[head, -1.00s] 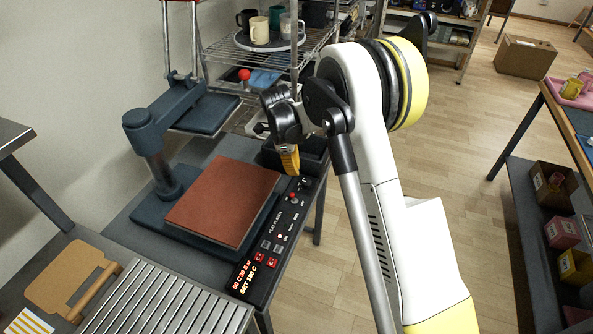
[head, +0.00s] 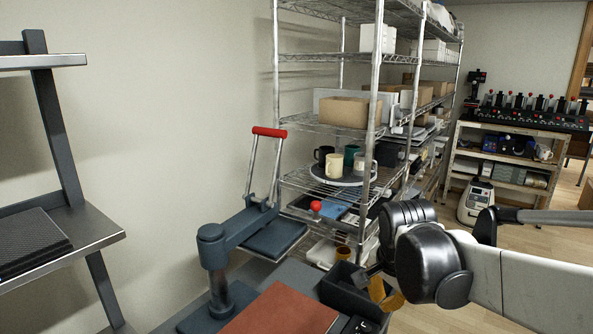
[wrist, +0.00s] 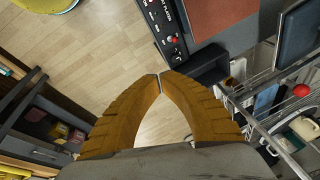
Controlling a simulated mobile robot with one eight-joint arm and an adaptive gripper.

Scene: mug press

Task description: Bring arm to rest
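My gripper (head: 388,295) shows at the lower middle right of the head view, beside the black bin at the press table's end. In the wrist view the two orange fingers of my gripper (wrist: 160,75) meet at their tips. Nothing shows between them, only floor through the gap behind the tips. My white arm (head: 540,285) reaches in from the right edge of the head view.
The blue heat press (head: 225,245) with its red handle and brown pad (head: 285,312) stands left of my gripper. The black bin (head: 350,290) is close by it. A wire shelf (head: 300,185) holds several mugs on a round tray. Open floor (wrist: 75,55) lies beside the table.

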